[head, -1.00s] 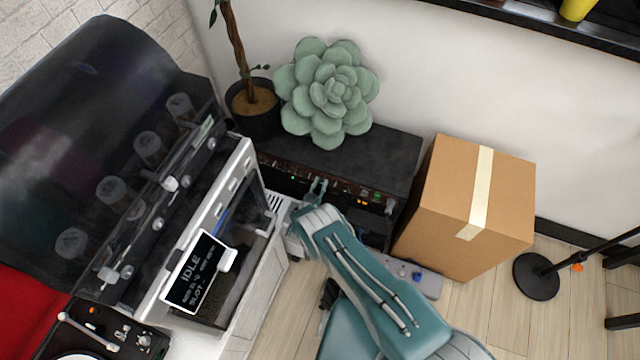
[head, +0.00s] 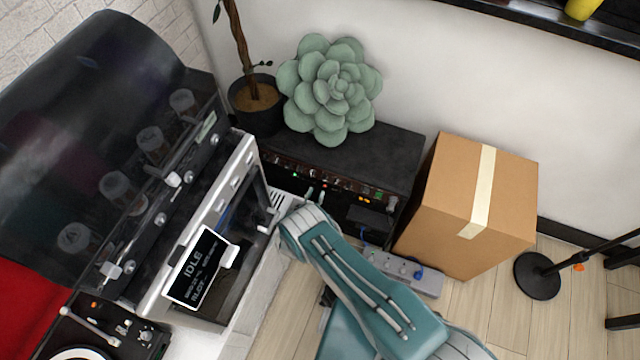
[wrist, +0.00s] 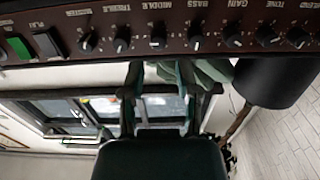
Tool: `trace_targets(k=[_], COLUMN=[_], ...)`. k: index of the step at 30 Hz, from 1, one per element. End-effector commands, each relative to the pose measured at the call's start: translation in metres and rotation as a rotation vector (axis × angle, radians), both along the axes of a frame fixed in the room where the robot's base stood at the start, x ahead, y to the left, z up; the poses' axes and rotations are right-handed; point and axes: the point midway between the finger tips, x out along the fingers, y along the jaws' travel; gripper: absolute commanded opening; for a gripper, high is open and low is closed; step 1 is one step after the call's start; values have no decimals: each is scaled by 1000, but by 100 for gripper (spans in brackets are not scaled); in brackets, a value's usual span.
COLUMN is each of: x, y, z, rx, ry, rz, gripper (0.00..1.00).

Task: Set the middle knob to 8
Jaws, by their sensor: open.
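The amplifier (head: 392,150) is a black box against the wall with a dark knob panel facing me. In the wrist view the panel (wrist: 60,15) appears upside down, with a row of small dark knobs. The middle knob (wrist: 158,42), with the label MIDDLE by it, sits between the treble knob (wrist: 122,43) and the bass knob (wrist: 195,42). A pale mark shows on it; its exact setting is too small to read. My gripper (wrist: 162,75) is open and empty, its fingers apart with the middle knob roughly between their lines. In the head view my gripper (head: 315,193) is close before the panel.
A green succulent-shaped thing (head: 330,90) sits on the amplifier. A potted plant (head: 257,105) stands beside it. A cardboard box (head: 465,200) stands to the right, and a power strip (head: 405,270) lies on the floor. A white machine (head: 235,170) with a screen is close on the left.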

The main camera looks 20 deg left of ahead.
Motion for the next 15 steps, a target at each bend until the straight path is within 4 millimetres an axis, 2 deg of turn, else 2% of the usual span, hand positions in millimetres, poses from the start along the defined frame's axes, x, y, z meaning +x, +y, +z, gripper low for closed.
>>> trace_targets(k=[1,6,10,15], x=[-12,-43,-57,-63], y=[2,3,3,3], z=[0,0,-1,-1], rx=[-1,0,0,1], ry=[0,0,0,0], rz=[4,3,1,0], gripper=[42,42,42,42])
